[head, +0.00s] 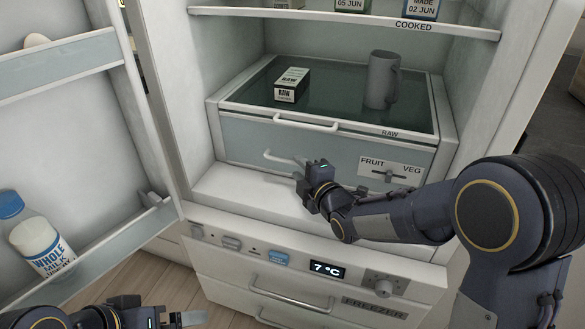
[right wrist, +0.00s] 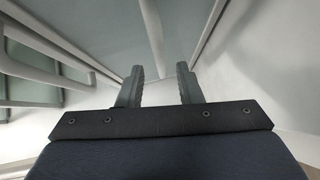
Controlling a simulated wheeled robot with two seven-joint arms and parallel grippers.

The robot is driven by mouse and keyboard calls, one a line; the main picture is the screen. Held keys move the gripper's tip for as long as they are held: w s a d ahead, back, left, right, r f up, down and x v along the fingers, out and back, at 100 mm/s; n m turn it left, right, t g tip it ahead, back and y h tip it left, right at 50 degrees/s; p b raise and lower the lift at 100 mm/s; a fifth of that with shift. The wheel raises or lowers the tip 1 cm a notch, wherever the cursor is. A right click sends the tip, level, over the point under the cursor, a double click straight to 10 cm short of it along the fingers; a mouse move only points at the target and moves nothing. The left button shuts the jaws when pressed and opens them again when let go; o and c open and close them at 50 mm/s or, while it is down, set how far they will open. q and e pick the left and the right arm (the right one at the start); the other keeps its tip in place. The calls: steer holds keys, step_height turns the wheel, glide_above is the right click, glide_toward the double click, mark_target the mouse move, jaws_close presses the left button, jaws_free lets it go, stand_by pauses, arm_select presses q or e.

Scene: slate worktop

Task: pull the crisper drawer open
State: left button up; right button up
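The crisper drawer (head: 240,137) sits low in the fridge under a glass shelf, and its front looks flush below the shelf edge. Its pale bar handle (head: 282,158) is partly hidden by my right gripper (head: 303,179). The right wrist view shows my right gripper (right wrist: 160,80) with its two fingers apart. A pale bar (right wrist: 153,35), seemingly the handle, runs up from between the fingertips, with space visible beside it. I cannot tell whether a finger touches it. My left gripper (head: 165,317) is at the bottom left, partly cut off, away from the drawer.
A RAW carton (head: 291,85) and a grey mug (head: 381,80) stand on the glass shelf (head: 335,103), which has its own front handle. The open fridge door (head: 75,150) at left holds a milk bottle (head: 38,245). A control panel and freezer drawer (head: 310,300) lie below.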

mark_target(294, 164)
steer(key=shift+b+x, duration=0.3)
steer(key=shift+x, duration=2)
steer(key=shift+c, duration=0.4)
jaws_close()
